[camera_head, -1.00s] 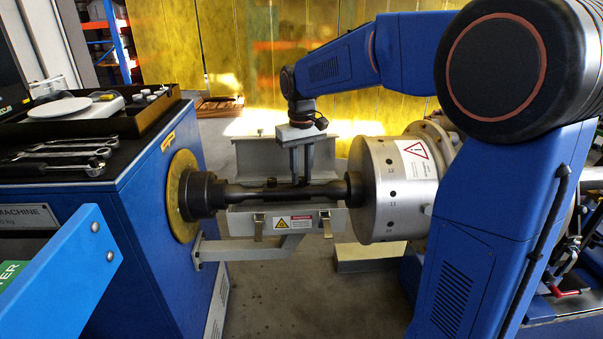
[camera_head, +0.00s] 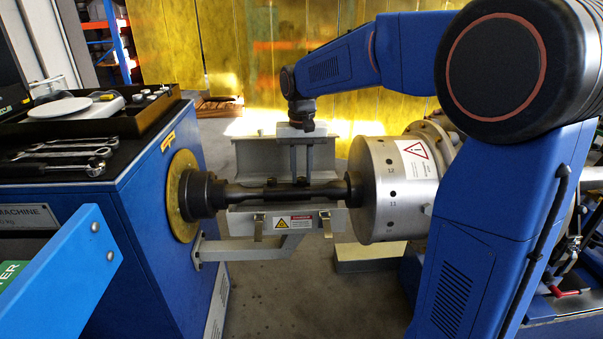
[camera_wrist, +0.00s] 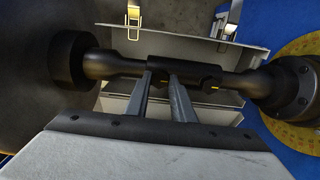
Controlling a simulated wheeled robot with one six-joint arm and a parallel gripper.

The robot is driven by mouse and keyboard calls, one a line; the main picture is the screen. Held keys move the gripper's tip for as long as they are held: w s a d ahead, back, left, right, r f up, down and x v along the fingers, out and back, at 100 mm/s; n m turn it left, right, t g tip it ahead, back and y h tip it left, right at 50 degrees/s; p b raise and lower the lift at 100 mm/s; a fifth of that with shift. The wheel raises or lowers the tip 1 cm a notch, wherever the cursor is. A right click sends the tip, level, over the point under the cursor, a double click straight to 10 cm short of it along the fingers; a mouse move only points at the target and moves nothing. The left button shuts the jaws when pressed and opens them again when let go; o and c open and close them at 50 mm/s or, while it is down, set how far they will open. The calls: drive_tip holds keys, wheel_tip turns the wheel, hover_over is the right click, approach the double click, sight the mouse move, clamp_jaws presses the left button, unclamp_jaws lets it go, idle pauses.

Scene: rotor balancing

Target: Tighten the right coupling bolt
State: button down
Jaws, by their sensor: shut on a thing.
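The dark coupling (camera_head: 285,188) sits in the middle of the horizontal shaft, between the machine's spindle and the silver drum. In the wrist view the coupling (camera_wrist: 190,70) lies crosswise. My gripper (camera_head: 302,177) points down onto its right part. In the wrist view my gripper (camera_wrist: 160,88) has its two fingers close together around the right coupling bolt (camera_wrist: 158,83), which is mostly hidden between the tips. The other bolt (camera_wrist: 215,88) shows beside the right finger, with a small yellow mark, and is free.
The silver drum (camera_head: 380,190) is close on the right, the brass-coloured disc (camera_head: 183,215) on the left. A grey trough (camera_head: 262,155) with latches stands behind and below the shaft. Wrenches (camera_head: 65,152) lie on the machine top.

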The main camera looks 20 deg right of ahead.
sight(302, 179)
drive_tip(key=c, duration=1.5)
unclamp_jaws()
wheel_tip(302, 179, up, 18)
drive_tip(key=shift+f, duration=0.25)
drive_tip(key=shift+s, duration=0.1)
drive_tip(key=s+d+f+n+t, duration=0.1)
drive_tip(key=s+d+f, duration=0.1)
drive_tip(key=s+f, duration=0.5)
drive_tip(key=s+d+f+n+t, duration=0.1)
drive_tip(key=s+f, duration=0.6)
drive_tip(key=s, duration=0.7)
drive_tip(key=s+d+f+t, duration=0.2)
drive_tip(key=s+d+f, duration=0.2)
drive_tip(key=s+f, duration=0.3)
drive_tip(key=shift+s+f+n+t, duration=0.2)
drive_tip(key=shift+s, duration=0.65)
drive_tip(key=shift+s+f+n+t, duration=0.15)
drive_tip(key=shift+s+n+t, duration=0.05)
drive_tip(key=shift+s, duration=0.6)
